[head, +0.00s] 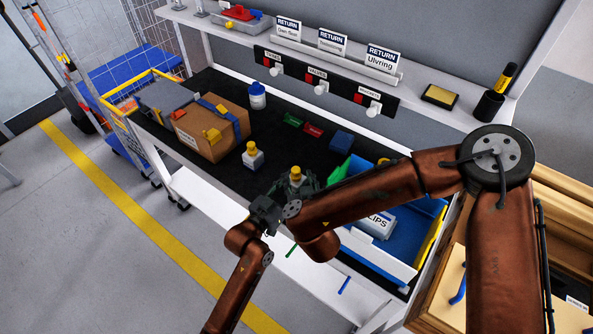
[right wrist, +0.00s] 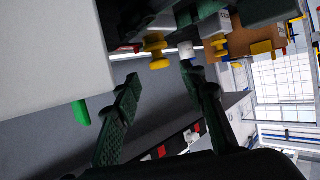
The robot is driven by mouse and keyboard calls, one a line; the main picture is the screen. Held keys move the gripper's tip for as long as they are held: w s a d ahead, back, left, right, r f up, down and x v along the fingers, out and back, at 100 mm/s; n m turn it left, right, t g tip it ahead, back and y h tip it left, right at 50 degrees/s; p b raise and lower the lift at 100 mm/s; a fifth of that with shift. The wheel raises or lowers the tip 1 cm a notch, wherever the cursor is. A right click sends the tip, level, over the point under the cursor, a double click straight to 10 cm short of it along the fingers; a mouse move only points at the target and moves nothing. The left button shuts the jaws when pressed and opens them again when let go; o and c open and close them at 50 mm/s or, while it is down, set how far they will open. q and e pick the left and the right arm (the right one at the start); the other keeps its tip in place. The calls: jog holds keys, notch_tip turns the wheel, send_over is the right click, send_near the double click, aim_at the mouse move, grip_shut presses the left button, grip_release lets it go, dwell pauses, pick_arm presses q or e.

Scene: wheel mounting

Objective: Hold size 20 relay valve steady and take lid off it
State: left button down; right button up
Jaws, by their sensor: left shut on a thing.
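A pale valve with a yellow lid (head: 252,148) stands upright on the black mat. Another yellow lid (head: 296,170) shows upright among the dark gripper parts at the mat's front; the body under it is mostly hidden. My left gripper (head: 291,184) is shut there, apparently on the valve with this lid. My right gripper shows in the right wrist view (right wrist: 160,75), open, with a gap between its two green fingers. A yellow knob-like lid (right wrist: 157,62) shows at the gap between its fingertips; contact cannot be told. Size markings are not readable.
A cardboard box (head: 218,133) and a white bottle with a blue cap (head: 257,96) stand at the back left. A blue bin (head: 431,213) with clip packs is at the right. Green and red pieces (head: 313,130) lie behind the grippers.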

aim_at(295, 167)
jog(key=shift+x, duration=3.05)
jog(key=shift+c, duration=0.5)
grip_shut()
jog(key=shift+r, duration=0.25)
jog(key=shift+r, duration=0.95)
jog(key=shift+r, duration=2.05)
pick_arm(q)
jog(key=c, duration=1.1)
grip_release()
